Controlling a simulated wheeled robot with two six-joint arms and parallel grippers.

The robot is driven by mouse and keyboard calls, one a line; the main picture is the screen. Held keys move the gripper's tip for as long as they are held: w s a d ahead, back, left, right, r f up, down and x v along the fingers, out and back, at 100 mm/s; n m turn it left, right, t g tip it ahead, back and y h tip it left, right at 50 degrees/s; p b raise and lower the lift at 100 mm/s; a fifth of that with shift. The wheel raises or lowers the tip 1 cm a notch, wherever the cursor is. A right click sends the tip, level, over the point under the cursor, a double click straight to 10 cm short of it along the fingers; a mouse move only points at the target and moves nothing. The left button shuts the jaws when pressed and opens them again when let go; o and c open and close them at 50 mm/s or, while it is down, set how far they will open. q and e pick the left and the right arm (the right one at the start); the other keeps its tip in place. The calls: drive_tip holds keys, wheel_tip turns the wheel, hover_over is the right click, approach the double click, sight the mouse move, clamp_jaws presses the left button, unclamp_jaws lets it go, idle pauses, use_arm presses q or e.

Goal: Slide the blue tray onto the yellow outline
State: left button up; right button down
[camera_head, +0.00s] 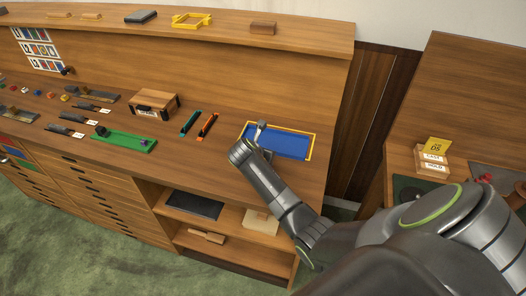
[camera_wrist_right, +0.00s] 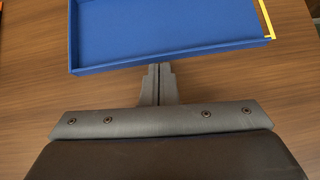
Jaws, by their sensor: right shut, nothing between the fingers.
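The blue tray (camera_head: 292,145) is a shallow rectangular tray lying on the wooden counter. The yellow outline (camera_head: 313,143) shows around much of it in the head view, along the back and right. In the right wrist view the tray (camera_wrist_right: 165,28) fills the top, and a yellow strip (camera_wrist_right: 266,20) runs by its right corner. My right gripper (camera_head: 262,124) is at the tray's left part. Its shut, empty fingers (camera_wrist_right: 158,67) point at the tray's near wall, close to or touching it. The arm hides the tray's front left corner. My left gripper is not in view.
Orange (camera_head: 208,125) and teal (camera_head: 190,122) tools lie left of the tray. A wooden box (camera_head: 155,102) and a green tray (camera_head: 124,141) stand farther left. The counter ends just right of the outline. A raised ledge (camera_head: 225,35) runs behind.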

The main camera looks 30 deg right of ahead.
sight(274, 141)
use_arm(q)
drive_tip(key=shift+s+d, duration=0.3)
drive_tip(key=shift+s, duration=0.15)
use_arm(e)
drive_tip(key=shift+w, duration=0.1)
drive_tip(key=shift+d, duration=0.1)
drive_tip(key=shift+w+d+r+p, duration=0.15)
drive_tip(key=shift+w+d+p, duration=0.3)
drive_tip(key=shift+d, duration=0.15)
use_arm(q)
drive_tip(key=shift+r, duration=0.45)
use_arm(e)
drive_tip(key=shift+w+d, duration=0.35)
drive_tip(key=shift+d, duration=0.15)
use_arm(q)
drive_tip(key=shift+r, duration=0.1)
